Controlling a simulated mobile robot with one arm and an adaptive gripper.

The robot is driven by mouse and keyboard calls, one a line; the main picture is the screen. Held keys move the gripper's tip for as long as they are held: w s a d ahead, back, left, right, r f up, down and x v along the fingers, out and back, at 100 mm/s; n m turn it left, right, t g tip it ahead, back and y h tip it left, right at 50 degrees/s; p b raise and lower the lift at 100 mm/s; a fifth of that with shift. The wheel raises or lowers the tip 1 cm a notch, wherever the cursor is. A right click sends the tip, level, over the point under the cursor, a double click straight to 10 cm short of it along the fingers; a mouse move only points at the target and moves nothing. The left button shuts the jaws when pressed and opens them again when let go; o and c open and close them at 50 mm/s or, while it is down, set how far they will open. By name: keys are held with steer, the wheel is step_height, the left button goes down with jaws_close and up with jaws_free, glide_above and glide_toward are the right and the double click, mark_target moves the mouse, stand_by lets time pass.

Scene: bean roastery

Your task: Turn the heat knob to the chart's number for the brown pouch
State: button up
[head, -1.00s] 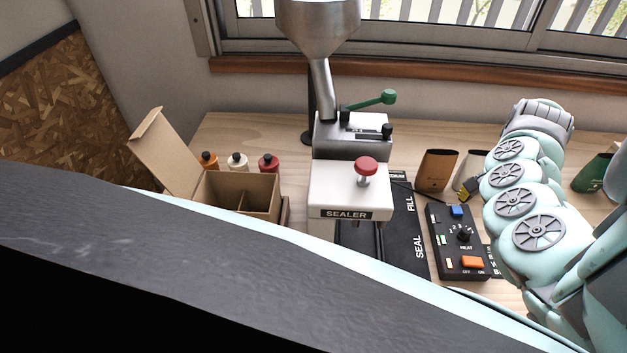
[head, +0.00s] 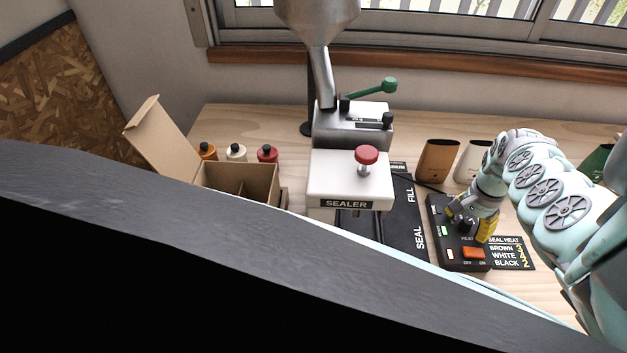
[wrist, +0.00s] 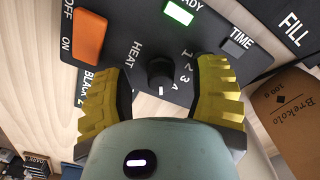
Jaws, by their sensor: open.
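The chart (head: 512,253) lies right of the box and appears to read brown 3, white 4, black 2. The brown pouch (head: 437,162) stands behind the box, also in the wrist view (wrist: 292,125).
An orange off/on switch (wrist: 89,36), a lit green ready light (wrist: 180,11) and a grey time button (wrist: 236,42) surround the knob. The white sealer (head: 345,185) stands left of the box. A white pouch (head: 474,160) stands beside the brown one.

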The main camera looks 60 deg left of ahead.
stand_by(0.3)
jaws_close()
stand_by(0.4)
